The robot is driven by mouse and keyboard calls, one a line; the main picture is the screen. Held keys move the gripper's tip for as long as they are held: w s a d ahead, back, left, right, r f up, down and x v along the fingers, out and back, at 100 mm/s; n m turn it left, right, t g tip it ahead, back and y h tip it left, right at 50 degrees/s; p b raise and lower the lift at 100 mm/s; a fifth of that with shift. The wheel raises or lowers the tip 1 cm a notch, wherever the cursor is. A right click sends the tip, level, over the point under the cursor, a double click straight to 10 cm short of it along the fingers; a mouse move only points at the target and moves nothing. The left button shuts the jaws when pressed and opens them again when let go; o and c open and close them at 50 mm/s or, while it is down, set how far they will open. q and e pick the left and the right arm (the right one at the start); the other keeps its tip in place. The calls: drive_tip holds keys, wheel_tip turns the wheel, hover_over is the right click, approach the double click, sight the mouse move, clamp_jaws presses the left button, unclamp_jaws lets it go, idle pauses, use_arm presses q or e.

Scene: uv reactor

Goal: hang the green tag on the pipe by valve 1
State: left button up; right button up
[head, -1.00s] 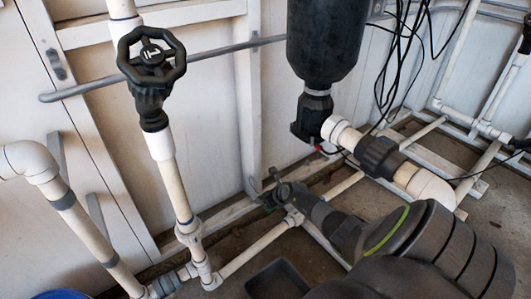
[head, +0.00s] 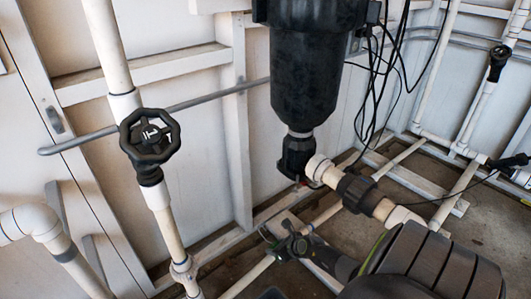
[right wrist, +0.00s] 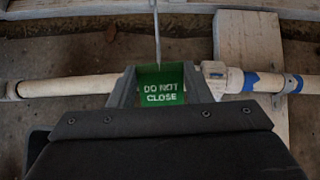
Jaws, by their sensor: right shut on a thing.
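A black valve handwheel (head: 149,135) with a white marking sits on a white vertical pipe (head: 168,225) at the left of the head view. The marking is hard to read. My right gripper (head: 284,243) is low in the middle of the head view, right of that pipe and apart from it. In the right wrist view, the right gripper (right wrist: 160,82) is shut on a green tag (right wrist: 161,90) reading "DO NOT CLOSE". A thin wire or cord (right wrist: 156,35) runs up from the tag. My left gripper is not in view.
A black vessel (head: 305,80) hangs above my right gripper, with a white elbow pipe (head: 382,208) and dark cables (head: 382,85) to its right. A grey rail (head: 195,103) crosses the wall behind the valve. A white floor pipe (right wrist: 75,87) lies beyond the tag.

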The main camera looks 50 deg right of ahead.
drive_tip(key=s+p, duration=0.1)
drive_tip(key=s, duration=0.6)
drive_tip(key=shift+s+a, duration=0.15)
drive_tip(key=shift+a, duration=0.25)
drive_tip(key=shift+r, duration=0.1)
